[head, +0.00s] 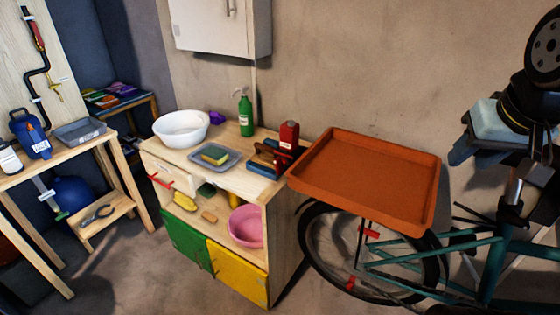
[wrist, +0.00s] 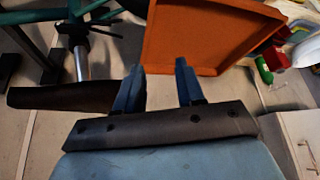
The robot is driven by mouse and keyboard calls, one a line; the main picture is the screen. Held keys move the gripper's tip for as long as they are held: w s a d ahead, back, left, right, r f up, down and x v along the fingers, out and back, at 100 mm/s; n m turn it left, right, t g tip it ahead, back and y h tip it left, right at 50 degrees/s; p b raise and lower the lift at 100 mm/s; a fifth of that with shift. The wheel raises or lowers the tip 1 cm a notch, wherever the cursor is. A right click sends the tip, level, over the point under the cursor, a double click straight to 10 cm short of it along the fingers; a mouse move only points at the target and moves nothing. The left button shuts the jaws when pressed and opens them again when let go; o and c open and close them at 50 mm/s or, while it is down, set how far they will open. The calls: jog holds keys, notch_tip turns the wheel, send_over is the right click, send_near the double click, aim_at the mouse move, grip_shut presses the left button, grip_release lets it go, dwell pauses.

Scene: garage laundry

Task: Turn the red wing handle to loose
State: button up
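A long red part (head: 36,35) sits on a black pipe on the pale board at the far left in the head view. It may be the red wing handle, but it is too small to tell its shape or setting. A small brass fitting (head: 55,88) and white labels are lower on this pipe. The red part is not visible in the wrist view.
An orange tray (head: 432,195) is near my gripper, above a teal bicycle (head: 470,246). A wooden cabinet (head: 284,240) with a basin (head: 181,128) and bottles stands in the middle. A workbench (head: 70,152) with a blue container (head: 28,135) stands before the board.

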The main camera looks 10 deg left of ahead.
jog(key=w+a+f+n+g+h, duration=0.4)
jog(key=w+a+f+n, duration=0.15)
jog(key=n, duration=0.35)
jog(key=n+t+h, duration=0.3)
jog(key=n+t, duration=1.2)
jog(key=n, duration=1)
send_near(276, 167)
jog(key=x, duration=0.9)
jog(key=shift+w+d+r, duration=0.1)
jog(key=shift+w, duration=0.15)
